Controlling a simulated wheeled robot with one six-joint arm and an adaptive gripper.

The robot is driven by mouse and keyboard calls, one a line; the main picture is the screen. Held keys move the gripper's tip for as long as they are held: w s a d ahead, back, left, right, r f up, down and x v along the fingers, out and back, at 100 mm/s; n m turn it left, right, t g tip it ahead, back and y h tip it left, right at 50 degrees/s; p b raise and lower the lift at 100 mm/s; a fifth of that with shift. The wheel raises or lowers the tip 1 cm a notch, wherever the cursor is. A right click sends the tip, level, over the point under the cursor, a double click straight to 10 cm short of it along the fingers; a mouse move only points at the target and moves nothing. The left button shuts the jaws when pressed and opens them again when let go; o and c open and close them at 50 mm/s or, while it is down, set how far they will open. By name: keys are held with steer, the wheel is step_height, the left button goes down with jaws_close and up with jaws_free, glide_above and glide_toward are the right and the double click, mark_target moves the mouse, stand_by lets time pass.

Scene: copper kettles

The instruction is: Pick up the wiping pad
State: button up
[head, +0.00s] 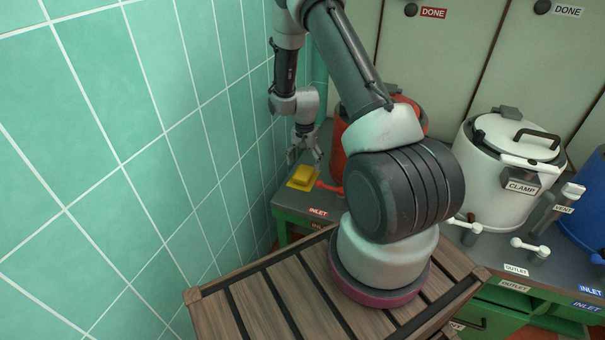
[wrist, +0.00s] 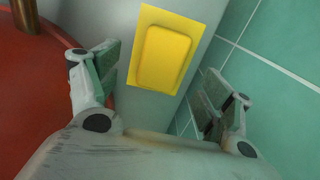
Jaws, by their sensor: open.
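The wiping pad (wrist: 165,54) is a yellow block with rounded edges on a flat yellow base. It lies on the grey counter (wrist: 135,105) and shows between my open fingers in the wrist view. In the head view the pad (head: 303,176) sits at the counter's left end, by the tiled wall. My gripper (head: 305,152) is just above it, open and empty, pointing down. In the wrist view my gripper's fingers (wrist: 158,88) are spread wide on either side, and the pad shows ahead of them, apart from both.
A red kettle (head: 338,150) stands close to the right of the pad; its red body (wrist: 30,90) fills the left of the wrist view. The green tiled wall (head: 130,150) is close on the other side. A white kettle (head: 500,180) and a blue one (head: 590,205) stand further right.

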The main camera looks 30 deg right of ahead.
mark_target(304, 172)
steer(key=f, duration=0.6)
steer(key=shift+w, duration=0.25)
steer(key=c, duration=1)
